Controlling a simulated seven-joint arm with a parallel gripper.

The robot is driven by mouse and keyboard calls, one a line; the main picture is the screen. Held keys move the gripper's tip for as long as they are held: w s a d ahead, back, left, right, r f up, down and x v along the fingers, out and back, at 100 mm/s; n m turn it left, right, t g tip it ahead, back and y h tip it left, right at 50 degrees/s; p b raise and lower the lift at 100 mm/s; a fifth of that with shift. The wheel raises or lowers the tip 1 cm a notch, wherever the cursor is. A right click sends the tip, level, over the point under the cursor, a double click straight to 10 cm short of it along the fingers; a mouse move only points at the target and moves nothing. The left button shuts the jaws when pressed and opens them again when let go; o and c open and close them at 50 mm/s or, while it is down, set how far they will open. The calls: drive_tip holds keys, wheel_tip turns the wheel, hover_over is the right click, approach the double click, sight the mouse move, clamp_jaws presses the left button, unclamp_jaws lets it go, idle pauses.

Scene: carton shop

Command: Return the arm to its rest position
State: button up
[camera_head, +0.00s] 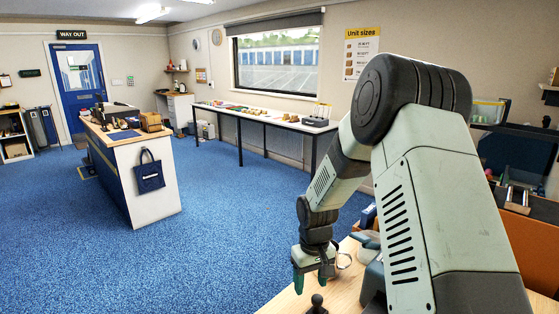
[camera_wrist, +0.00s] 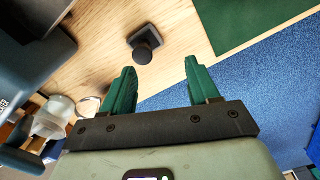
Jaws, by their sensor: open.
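My gripper (camera_head: 313,281) hangs at the end of my arm, low over the near wooden table in the head view. In the wrist view my gripper (camera_wrist: 158,82) shows two green fingers, spread apart with nothing between them. A dark stamp-like object with a round knob (camera_wrist: 145,45) stands on the table, just beyond the fingertips and apart from them. The same knobbed object (camera_head: 317,302) shows at the bottom of the head view, below the gripper. My arm is bent, with its elbow high at the right.
The wooden table (camera_wrist: 100,40) carries a green mat (camera_wrist: 240,20) and a clear container (camera_wrist: 52,118) at its left. Grey-blue equipment (camera_head: 372,275) stands close right of the gripper. A counter (camera_head: 150,190) with a blue bag (camera_head: 149,175) stands left. Blue carpet (camera_head: 230,230) is open between.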

drive_tip(key=s+a+r, duration=0.2)
drive_tip(key=s+a, duration=0.3)
drive_tip(key=s, duration=0.3)
drive_tip(key=s+a+r, duration=0.3)
drive_tip(key=s+a, duration=0.1)
drive_tip(key=s, duration=0.3)
wheel_tip(320, 180, down, 8)
drive_tip(key=shift+w+r, duration=0.15)
drive_tip(key=shift+r, duration=0.05)
idle(0.6)
